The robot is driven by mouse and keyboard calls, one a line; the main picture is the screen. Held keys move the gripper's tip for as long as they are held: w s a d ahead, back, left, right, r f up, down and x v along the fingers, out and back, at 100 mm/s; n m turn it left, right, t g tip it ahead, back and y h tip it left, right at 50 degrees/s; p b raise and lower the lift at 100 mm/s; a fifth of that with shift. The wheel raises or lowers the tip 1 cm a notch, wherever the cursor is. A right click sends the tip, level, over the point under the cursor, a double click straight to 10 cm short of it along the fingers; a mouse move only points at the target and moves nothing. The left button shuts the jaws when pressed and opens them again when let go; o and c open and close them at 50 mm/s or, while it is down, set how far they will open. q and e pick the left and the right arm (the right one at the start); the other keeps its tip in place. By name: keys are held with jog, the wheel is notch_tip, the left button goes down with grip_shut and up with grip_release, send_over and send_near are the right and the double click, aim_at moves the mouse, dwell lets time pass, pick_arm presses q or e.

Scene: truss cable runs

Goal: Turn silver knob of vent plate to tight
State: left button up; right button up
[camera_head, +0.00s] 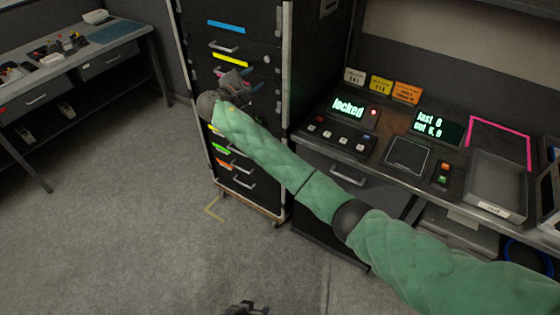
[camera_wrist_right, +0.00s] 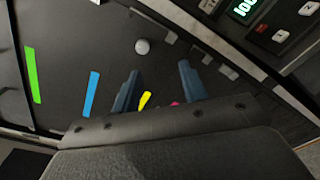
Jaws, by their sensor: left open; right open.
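A small round silver knob (camera_wrist_right: 142,46) shows on a dark panel in the right wrist view, beyond my fingertips and a little left of the gap's middle. A small pale round spot (camera_head: 267,59) on the drawer cabinet's front in the head view may be the same knob. I cannot make out a vent plate outline or a tight mark. My right gripper (camera_head: 238,82) is in front of the cabinet; its two fingers (camera_wrist_right: 158,78) are apart with nothing between them. My left gripper (camera_head: 246,309) is at the bottom edge of the head view, mostly cut off, and open.
The dark drawer cabinet (camera_head: 244,42) has handles and coloured strips. A console to its right has a "locked" display (camera_head: 348,107), buttons and a grey tray (camera_head: 495,180). A workbench (camera_head: 75,62) stands at the left. The floor (camera_head: 120,215) between is clear.

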jog(key=s+d+f+m+g+y, duration=0.2)
jog(key=s+d+f+m, duration=0.1)
jog(key=s+f, duration=0.5)
jog(key=s+d+f+m+g+y, duration=0.3)
jog(key=s+d+f, duration=0.2)
jog(key=s+f, duration=0.4)
jog(key=shift+f, duration=1.5)
jog(key=shift+d, duration=0.1)
